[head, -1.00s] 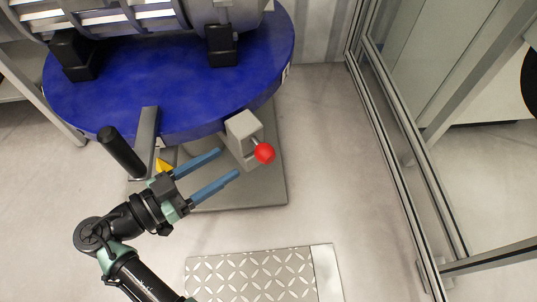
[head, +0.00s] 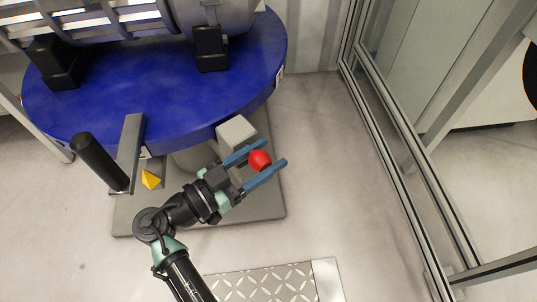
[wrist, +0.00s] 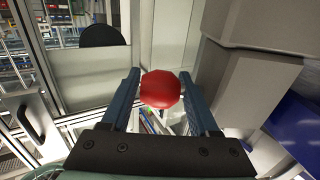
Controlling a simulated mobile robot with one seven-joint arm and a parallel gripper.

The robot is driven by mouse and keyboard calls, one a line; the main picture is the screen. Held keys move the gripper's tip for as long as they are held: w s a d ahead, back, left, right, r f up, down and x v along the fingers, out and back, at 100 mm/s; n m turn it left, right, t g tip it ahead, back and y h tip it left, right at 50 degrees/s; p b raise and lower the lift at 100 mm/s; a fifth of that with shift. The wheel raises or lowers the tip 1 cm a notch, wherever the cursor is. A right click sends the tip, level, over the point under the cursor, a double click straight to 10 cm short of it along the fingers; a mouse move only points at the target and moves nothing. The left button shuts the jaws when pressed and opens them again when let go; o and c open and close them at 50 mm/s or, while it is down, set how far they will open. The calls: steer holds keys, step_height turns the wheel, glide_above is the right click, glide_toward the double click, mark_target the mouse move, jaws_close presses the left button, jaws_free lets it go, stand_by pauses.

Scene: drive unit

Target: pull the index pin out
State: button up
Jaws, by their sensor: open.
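The index pin's red ball knob (head: 259,160) shows in the head view beside the grey block (head: 236,133) at the edge of the blue round table (head: 170,100). My gripper (head: 266,155) is open, with its two blue fingers on either side of the knob. In the wrist view the red knob (wrist: 161,89) sits between the open fingers (wrist: 160,90), with the left finger very near it and a small gap on the right. The pin's shaft is hidden in both views. I cannot tell whether a finger touches the knob.
A black handle (head: 99,161) on a grey bar stands left of my arm, near a yellow pointer (head: 151,179). A metal-framed glass panel (head: 405,150) stands on the right. The floor between it and the table is clear. A tread plate (head: 265,284) lies in front.

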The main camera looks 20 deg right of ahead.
steer(key=shift+w+d, duration=0.15)
steer(key=shift+d, duration=0.45)
jaws_close()
stand_by(1.1)
